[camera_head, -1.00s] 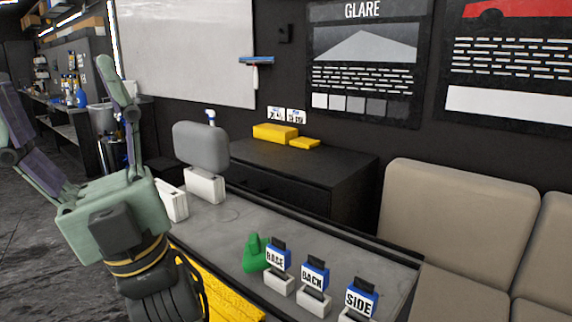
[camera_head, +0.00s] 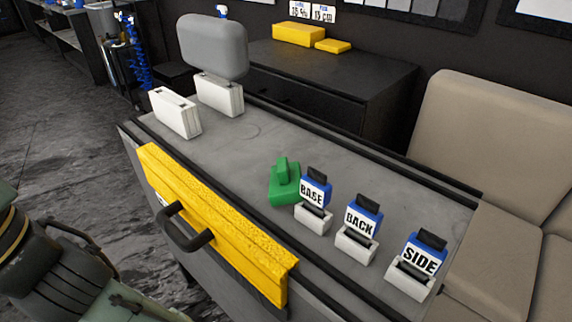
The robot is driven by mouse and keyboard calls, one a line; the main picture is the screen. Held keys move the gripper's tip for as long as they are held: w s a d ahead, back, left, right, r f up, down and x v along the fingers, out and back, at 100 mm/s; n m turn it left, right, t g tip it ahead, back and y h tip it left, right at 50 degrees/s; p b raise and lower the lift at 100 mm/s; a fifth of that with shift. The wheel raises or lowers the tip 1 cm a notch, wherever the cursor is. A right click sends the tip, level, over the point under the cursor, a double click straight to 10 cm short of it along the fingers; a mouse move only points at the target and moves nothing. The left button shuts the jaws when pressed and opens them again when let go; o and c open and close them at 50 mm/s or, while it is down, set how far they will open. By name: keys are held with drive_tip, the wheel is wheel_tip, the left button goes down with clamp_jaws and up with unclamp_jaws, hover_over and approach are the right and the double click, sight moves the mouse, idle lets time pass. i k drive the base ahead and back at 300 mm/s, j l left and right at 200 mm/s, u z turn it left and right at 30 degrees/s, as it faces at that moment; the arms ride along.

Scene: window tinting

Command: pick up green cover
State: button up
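The green cover (camera_head: 284,186) sits on the grey top of the workbench (camera_head: 225,140), just left of the holder labelled BASE (camera_head: 315,190). It has a wide base and a raised upright part, and its right side is close to the BASE holder. Nothing is holding it. Part of my arm shows at the lower left, beside the bench and well apart from the cover. The gripper's fingers are outside the picture.
Holders labelled BACK (camera_head: 361,221) and SIDE (camera_head: 420,258) stand right of BASE. White cases (camera_head: 176,112) and a grey headrest-like pad (camera_head: 212,46) stand at the bench's far end. A yellow drawer front with a black handle (camera_head: 186,232) faces me. A beige sofa (camera_head: 490,130) stands at right.

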sight(285, 176)
drive_tip(key=k+l+u, duration=0.15)
drive_tip(key=l, duration=0.3)
drive_tip(key=k+l+u, duration=0.1)
drive_tip(key=k+l, duration=0.2)
drive_tip(key=l, duration=0.15)
drive_tip(key=k+l+u, duration=0.15)
drive_tip(key=l, duration=0.3)
drive_tip(key=k+l+u, duration=0.15)
drive_tip(key=k+l, duration=0.2)
drive_tip(key=i+j, duration=0.8)
